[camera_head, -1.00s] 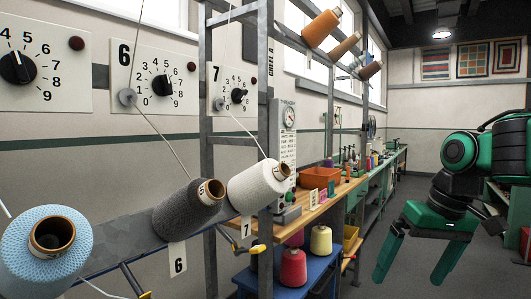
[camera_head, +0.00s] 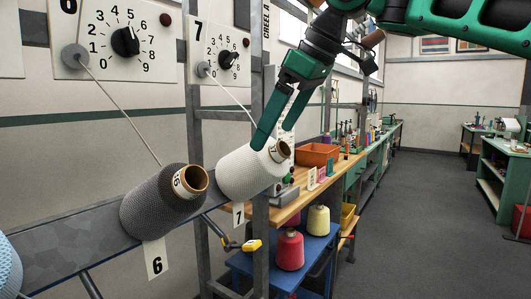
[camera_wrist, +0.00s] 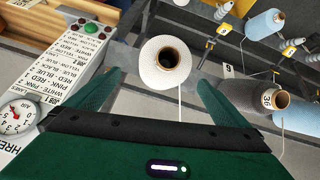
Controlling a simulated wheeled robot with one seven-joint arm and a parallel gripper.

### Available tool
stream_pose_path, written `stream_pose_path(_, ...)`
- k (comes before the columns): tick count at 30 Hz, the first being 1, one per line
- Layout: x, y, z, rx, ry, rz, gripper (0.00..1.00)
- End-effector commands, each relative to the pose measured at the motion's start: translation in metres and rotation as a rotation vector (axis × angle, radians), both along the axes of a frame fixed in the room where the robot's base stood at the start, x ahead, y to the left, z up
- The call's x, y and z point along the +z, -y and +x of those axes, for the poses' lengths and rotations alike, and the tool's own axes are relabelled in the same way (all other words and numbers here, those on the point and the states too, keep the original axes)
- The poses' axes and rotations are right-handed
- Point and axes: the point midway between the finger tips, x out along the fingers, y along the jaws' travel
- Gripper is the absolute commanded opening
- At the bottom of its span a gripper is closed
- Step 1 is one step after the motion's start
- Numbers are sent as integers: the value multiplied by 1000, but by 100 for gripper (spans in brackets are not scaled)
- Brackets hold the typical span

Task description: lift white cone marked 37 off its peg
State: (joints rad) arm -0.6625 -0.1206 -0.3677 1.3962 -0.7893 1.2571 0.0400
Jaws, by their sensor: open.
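The white cone (camera_head: 245,172) lies tilted on the rail above the tag 7, its brown core facing right; the mark on the core is only partly readable. A thread runs from it up to the round guide on panel 7. My gripper (camera_head: 273,134) is open and empty just above the cone's core end. In the wrist view the white cone (camera_wrist: 166,64) shows end-on, just beyond and between the spread fingertips (camera_wrist: 160,80). I see no contact. The peg is hidden inside the cone.
A dark grey cone (camera_head: 160,203) marked 36 sits left of the white cone, above tag 6. A grey upright post (camera_head: 260,225) stands close to the white cone's right. A box with a dial (camera_wrist: 30,125) is near the left finger. A blue cart (camera_head: 285,255) holds pink and cream cones.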

Motion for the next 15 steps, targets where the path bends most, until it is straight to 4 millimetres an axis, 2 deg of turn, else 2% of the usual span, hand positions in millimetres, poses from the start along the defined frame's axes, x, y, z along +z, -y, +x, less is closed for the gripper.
stream_pose_path(15, -66, -36, 23, 11, -1, -2, 100)
